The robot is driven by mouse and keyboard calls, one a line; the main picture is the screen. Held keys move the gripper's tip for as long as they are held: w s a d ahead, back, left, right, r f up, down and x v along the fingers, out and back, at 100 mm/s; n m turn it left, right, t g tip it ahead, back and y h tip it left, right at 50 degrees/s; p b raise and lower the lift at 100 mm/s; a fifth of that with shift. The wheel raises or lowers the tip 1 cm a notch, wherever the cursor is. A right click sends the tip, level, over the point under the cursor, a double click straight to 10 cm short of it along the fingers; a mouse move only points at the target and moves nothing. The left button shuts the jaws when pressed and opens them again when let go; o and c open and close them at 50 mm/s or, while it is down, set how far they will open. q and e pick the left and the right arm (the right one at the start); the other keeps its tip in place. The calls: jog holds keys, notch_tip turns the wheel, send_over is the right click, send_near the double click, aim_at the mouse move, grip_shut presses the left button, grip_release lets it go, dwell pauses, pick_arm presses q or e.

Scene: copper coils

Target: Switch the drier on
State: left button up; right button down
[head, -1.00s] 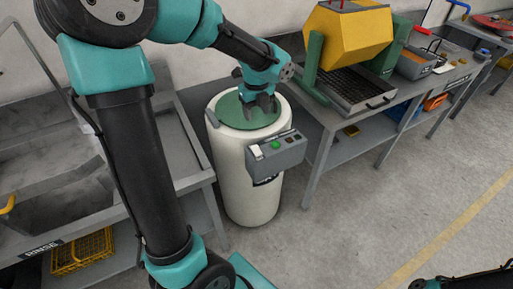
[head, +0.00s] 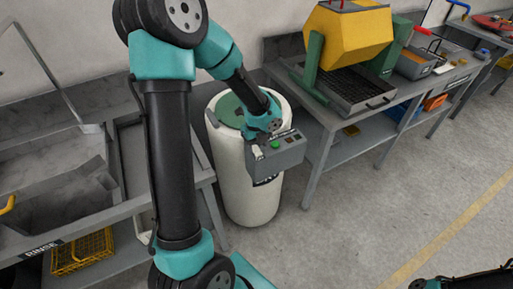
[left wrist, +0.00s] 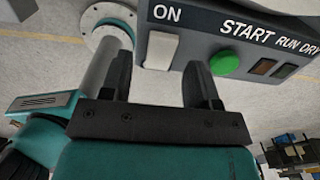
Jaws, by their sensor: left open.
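The drier (head: 240,195) is a white upright cylinder with a green lid (head: 229,108). A grey control box (head: 285,155) sits on its front. In the left wrist view the box carries a white rocker switch (left wrist: 161,50) marked ON, a green START button (left wrist: 224,63), and two dark lamps (left wrist: 263,67) marked RUN and DRY. My left gripper (head: 259,137) is open and empty, just above the box's left end. In the left wrist view the white switch lies beyond the gap between its fingers (left wrist: 160,80); I cannot tell whether they touch it.
A bench with a yellow tumbler (head: 348,35) and a mesh tray (head: 345,90) stands right of the drier. A rinse bench (head: 85,240) with a yellow basket (head: 82,250) is at left. The floor (head: 400,190) at right is clear.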

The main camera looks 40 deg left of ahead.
pick_arm(q)
jog(key=shift+f, duration=1.1)
jog(key=c, duration=0.9)
jog(key=shift+a+g+h, duration=0.2)
jog(key=shift+g+h, duration=0.1)
jog(key=shift+h, duration=0.4)
jog(key=o, duration=0.9)
jog(key=shift+w+r, duration=0.1)
jog(key=shift+r, duration=0.05)
